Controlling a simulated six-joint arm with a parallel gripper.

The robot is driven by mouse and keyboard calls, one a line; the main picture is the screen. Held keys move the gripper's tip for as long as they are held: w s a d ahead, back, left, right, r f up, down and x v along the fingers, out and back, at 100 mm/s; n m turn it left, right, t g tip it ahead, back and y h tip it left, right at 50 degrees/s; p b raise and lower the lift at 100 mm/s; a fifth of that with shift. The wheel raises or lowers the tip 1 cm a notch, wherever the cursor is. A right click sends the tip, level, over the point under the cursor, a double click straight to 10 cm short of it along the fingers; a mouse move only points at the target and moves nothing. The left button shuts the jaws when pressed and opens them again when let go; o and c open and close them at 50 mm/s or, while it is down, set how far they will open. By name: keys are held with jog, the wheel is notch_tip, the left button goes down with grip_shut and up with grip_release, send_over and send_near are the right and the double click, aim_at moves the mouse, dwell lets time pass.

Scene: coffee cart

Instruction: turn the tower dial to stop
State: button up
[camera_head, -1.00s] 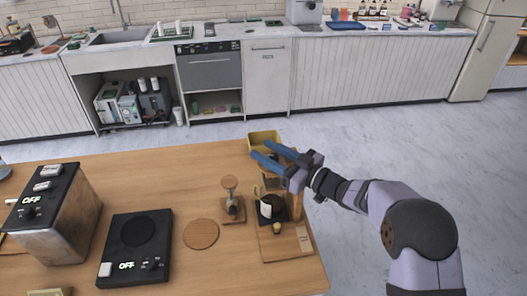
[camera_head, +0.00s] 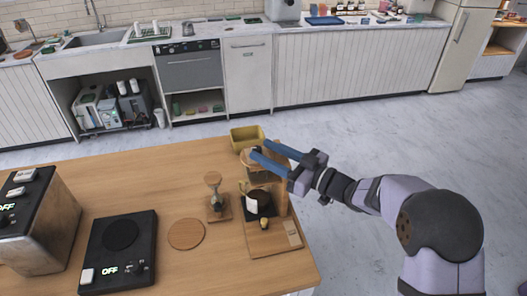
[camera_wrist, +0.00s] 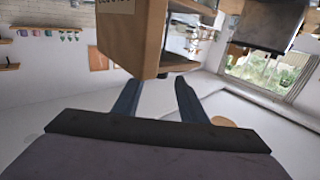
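The wooden tower stand (camera_head: 290,228) is at the right end of the table in the head view, with an upright post and a dark round part low on it. My gripper (camera_head: 261,148) has two blue fingers spread apart, reaching left across the picture over the stand's upper part. I see nothing between the fingers. The fingers hide part of the tower top, and I cannot make out the dial or its setting. In the wrist view, a wooden block with dark lettering (camera_wrist: 133,35) is beyond the open fingers (camera_wrist: 157,95); contact is not clear.
A yellow tray (camera_head: 247,137) sits at the table's back right edge. Left of the tower are a small wooden stand (camera_head: 218,208), a round wooden coaster (camera_head: 186,234), a black scale (camera_head: 120,262) reading OFF and a metal machine (camera_head: 45,240) reading OFF. Floor is free right of the table.

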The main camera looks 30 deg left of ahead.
aim_at(260, 152)
jog(key=m+t, duration=0.1)
jog(key=s+t, duration=0.1)
jog(key=t, duration=0.1)
jog(key=shift+s+d+r+m, duration=0.2)
jog(key=shift+r+m, duration=0.1)
jog(key=shift+m, duration=0.1)
jog(key=shift+w+a+f+m+t+h+p, duration=0.2)
jog(key=shift+a+m+t+h+p, duration=0.15)
jog(key=shift+t, duration=0.2)
jog(key=shift+w+a+f+m+t+h+p, duration=0.15)
jog(key=shift+a+m+t+h+p, duration=0.15)
jog(key=shift+a+m+t, duration=0.25)
jog(key=shift+w+a+f+m+t+h+p, duration=0.15)
jog(key=shift+w+a+m+t+h+p, duration=0.15)
jog(key=shift+t, duration=0.3)
jog(key=shift+w+a+f, duration=0.1)
jog(key=shift+w+a, duration=0.1)
jog(key=shift+a, duration=0.5)
grip_shut()
